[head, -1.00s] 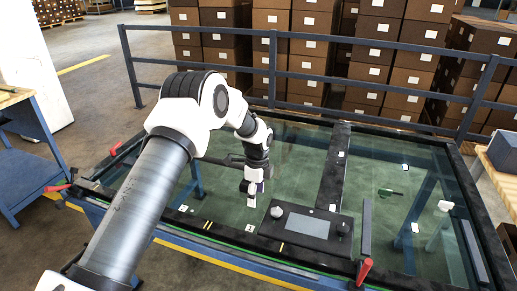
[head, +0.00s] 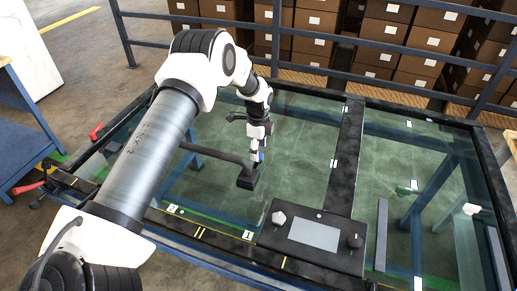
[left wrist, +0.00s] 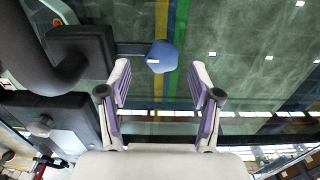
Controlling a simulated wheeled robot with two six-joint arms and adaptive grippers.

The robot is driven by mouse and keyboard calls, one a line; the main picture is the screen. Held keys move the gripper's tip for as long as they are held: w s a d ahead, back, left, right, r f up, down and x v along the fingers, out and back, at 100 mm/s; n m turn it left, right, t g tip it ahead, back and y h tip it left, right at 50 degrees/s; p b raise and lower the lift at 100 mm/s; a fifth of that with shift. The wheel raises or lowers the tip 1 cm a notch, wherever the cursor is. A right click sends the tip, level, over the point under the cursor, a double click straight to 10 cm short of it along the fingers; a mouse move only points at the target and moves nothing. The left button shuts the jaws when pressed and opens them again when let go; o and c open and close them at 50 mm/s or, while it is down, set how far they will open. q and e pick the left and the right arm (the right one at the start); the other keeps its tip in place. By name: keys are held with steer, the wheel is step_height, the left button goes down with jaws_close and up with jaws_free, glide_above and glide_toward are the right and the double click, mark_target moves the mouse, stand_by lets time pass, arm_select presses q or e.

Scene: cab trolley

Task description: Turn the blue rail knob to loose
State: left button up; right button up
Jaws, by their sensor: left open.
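The blue rail knob (left wrist: 162,56) shows in the left wrist view as a small blue faceted knob with a white mark on it. It lies ahead of my left gripper (left wrist: 160,92), between the lines of the two fingers and apart from them. The left gripper is open and empty, with pale fingers and purple inner pads. In the head view the left gripper (head: 258,158) points down over the glass-like deck, beside a black block (head: 248,180). I cannot make out the knob clearly there. My right gripper is not in view.
A black panel with a grey screen (head: 315,232) carries a pale knob (head: 279,217) and a dark knob (head: 355,240). A red lever (head: 96,131) is at the left edge. Blue railings (head: 380,42) and stacked boxes stand behind.

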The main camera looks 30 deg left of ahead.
arm_select(q)
steer(key=f, duration=0.2)
steer(key=shift+w+a+f, duration=0.2)
steer(key=shift+f, duration=0.15)
steer(key=shift+s+d+r, duration=0.1)
steer(key=shift+r, duration=0.05)
steer(key=shift+c, duration=0.6)
steer(key=c, duration=1)
